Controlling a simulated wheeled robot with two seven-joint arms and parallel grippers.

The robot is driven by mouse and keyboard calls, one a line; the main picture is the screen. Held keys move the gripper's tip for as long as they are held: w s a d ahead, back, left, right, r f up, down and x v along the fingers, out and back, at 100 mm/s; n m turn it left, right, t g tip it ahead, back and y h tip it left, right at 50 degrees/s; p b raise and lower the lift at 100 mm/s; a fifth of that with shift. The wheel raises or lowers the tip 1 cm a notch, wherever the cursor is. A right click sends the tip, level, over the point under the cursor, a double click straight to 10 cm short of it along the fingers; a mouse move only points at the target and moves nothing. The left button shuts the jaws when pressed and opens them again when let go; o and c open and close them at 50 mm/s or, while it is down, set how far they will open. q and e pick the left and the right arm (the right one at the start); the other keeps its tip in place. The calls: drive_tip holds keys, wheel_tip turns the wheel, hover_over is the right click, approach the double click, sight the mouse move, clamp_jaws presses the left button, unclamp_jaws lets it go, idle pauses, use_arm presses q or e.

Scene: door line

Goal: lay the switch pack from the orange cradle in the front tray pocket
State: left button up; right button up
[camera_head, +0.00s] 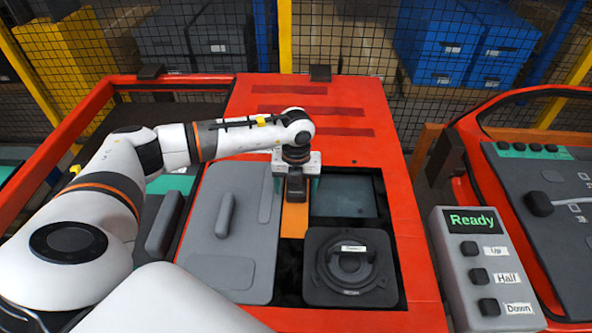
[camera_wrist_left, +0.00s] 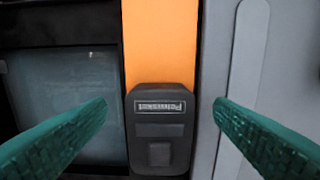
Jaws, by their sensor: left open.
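The switch pack is a dark block with a small label (camera_wrist_left: 160,130), and it lies on an orange strip (camera_wrist_left: 160,45), which looks like the orange cradle. In the head view the pack (camera_head: 296,188) and the orange strip (camera_head: 294,219) are in the middle of the red door. My left gripper (camera_head: 296,180) points down over the pack. In the left wrist view its teal fingers (camera_wrist_left: 160,106) are open, one on each side of the pack, with a gap at both sides. I cannot tell which part is the front tray pocket. My right gripper is not in view.
A grey panel with a handle (camera_head: 225,240) lies left of the strip. A dark glassy rectangle (camera_head: 343,197) and a black round speaker-like unit (camera_head: 350,267) lie right of it. A button box reading Ready (camera_head: 472,222) stands at the right, beside another red door (camera_head: 500,235).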

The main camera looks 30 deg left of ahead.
sight(296, 192)
use_arm(q)
drive_tip(key=shift+f, duration=0.75)
drive_tip(key=shift+c, duration=0.6)
drive_tip(key=c, duration=1.4)
drive_tip(key=shift+o, duration=0.2)
drive_tip(key=shift+r+p, duration=0.4)
drive_tip(key=shift+r, duration=0.05)
drive_tip(key=o, duration=0.8)
drive_tip(key=c, duration=0.9)
wheel_tip(296, 192, up, 12)
drive_tip(key=p, duration=0.8)
drive_tip(key=shift+r, duration=0.2)
